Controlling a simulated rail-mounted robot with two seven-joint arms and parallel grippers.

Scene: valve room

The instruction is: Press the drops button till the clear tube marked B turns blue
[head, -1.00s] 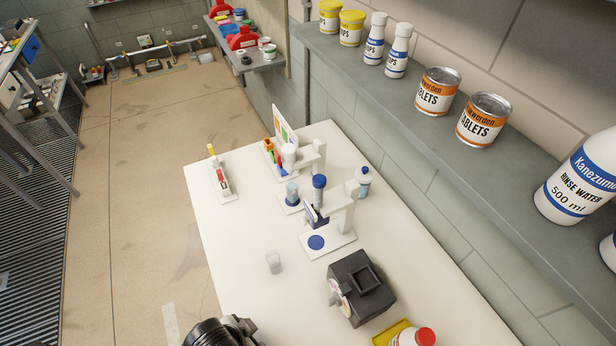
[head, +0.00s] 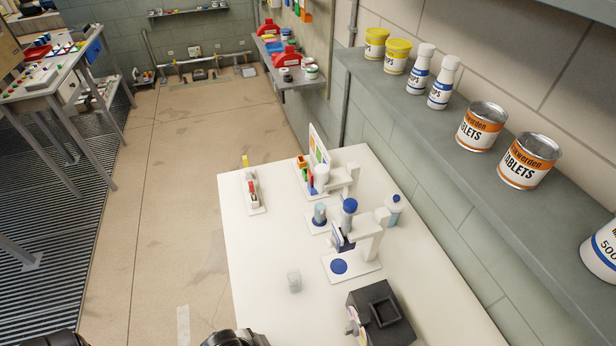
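A white dispenser stand (head: 368,240) is on the white table, with a blue-capped bottle (head: 349,208) held upright in it. A round blue disc (head: 339,266) lies on its base; I cannot tell whether it is the drops button. Behind it, a small clear vessel with bluish contents (head: 319,214) stands on a base. A small clear, empty-looking cup (head: 294,281) stands at the front left of the dispenser. No letter B is legible on any vessel. Dark parts of my arms show at the bottom edge, away from these things; no gripper fingertips are visible.
A black box (head: 380,315) stands at the table's front right. A narrow white holder (head: 254,195) is at the far left corner, and a blue-capped bottle (head: 394,209) right of the dispenser. A shelf (head: 430,160) with bottles and tins runs along the right wall. The table's left front is clear.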

